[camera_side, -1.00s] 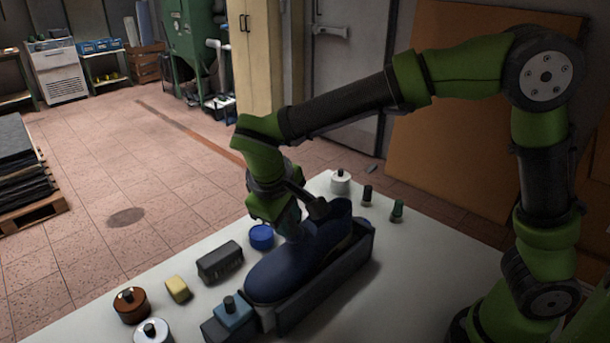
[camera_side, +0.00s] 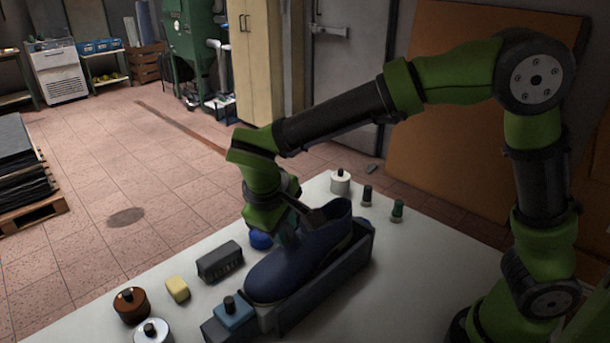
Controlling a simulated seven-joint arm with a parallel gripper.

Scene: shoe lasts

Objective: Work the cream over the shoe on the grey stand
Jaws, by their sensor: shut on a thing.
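The dark blue shoe (camera_side: 285,273) sits on the grey stand (camera_side: 338,272), its toe toward the lower left. My gripper (camera_side: 284,238) is over the middle of the shoe, on its far side, pointing down. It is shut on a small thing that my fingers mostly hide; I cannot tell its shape. It is at or very close to the shoe's upper; contact is not clear. No cream can be made out on the shoe.
Behind the shoe are a blue round tin (camera_side: 260,239), a dark brush (camera_side: 220,262) and a yellow block (camera_side: 177,289). A brown jar (camera_side: 131,305) and white jar (camera_side: 152,331) stand front left. A light blue knobbed block (camera_side: 233,313) is by the toe. Another white jar (camera_side: 340,182) and small bottles (camera_side: 397,210) stand behind the heel.

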